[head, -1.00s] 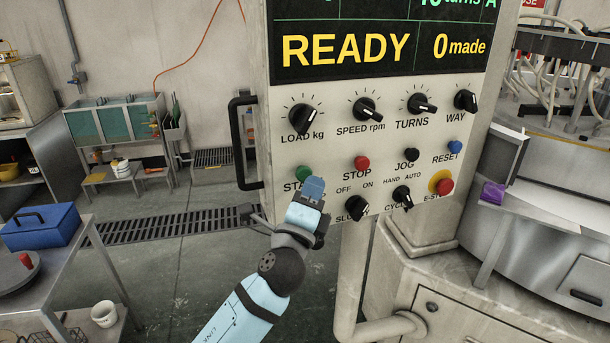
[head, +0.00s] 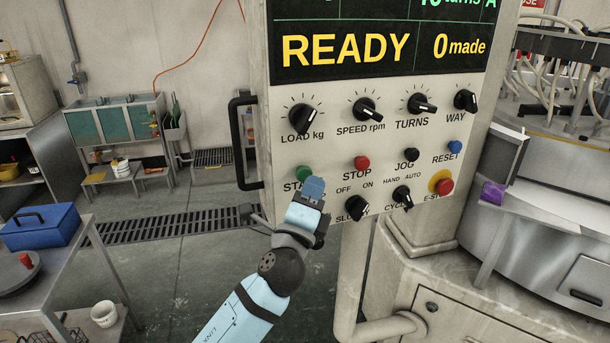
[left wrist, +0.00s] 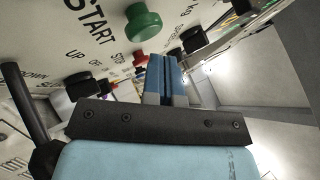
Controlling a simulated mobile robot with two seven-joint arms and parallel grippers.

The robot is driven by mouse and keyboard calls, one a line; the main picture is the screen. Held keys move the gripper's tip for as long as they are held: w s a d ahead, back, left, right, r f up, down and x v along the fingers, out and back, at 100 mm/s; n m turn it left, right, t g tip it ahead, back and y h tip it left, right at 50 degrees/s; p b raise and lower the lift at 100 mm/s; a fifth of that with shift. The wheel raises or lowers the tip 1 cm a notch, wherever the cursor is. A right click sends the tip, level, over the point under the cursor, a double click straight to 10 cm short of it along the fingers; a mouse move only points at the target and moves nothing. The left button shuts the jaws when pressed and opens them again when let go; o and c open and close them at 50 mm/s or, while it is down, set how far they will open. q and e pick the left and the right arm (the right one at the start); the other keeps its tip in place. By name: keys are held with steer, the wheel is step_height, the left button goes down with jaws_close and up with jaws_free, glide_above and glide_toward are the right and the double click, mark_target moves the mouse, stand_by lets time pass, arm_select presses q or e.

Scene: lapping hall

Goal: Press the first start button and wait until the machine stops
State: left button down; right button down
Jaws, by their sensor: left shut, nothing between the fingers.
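The green start button (head: 304,174) is on the control panel (head: 325,150), under the load knob, with its label partly hidden by my gripper. It also shows in the left wrist view (left wrist: 143,22), just beyond my fingertips. My left gripper (head: 314,188) is shut and empty, a little below and right of the button. It appears apart from the button. The panel's screen (head: 375,48) reads READY and 0 made. My right gripper is in neither view.
The red stop button (head: 362,163) and several black knobs are close to my left gripper. A red emergency stop (head: 445,187) is at the panel's right. A black handle (head: 241,140) sticks out at its left edge. A steel table with a blue toolbox (head: 40,226) stands at left.

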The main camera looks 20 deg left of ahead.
arm_select(q)
steer(key=shift+w, duration=0.1)
stand_by(0.3)
steer(key=shift+w+a, duration=0.25)
steer(key=shift+w+a, duration=0.3)
stand_by(0.9)
steer(key=shift+d, duration=0.1)
steer(key=shift+s+d, duration=0.45)
steer(key=shift+s, duration=0.2)
steer(key=s+d, duration=0.3)
steer(key=s, duration=0.1)
steer(key=shift+d, duration=0.15)
stand_by(0.4)
stand_by(1.0)
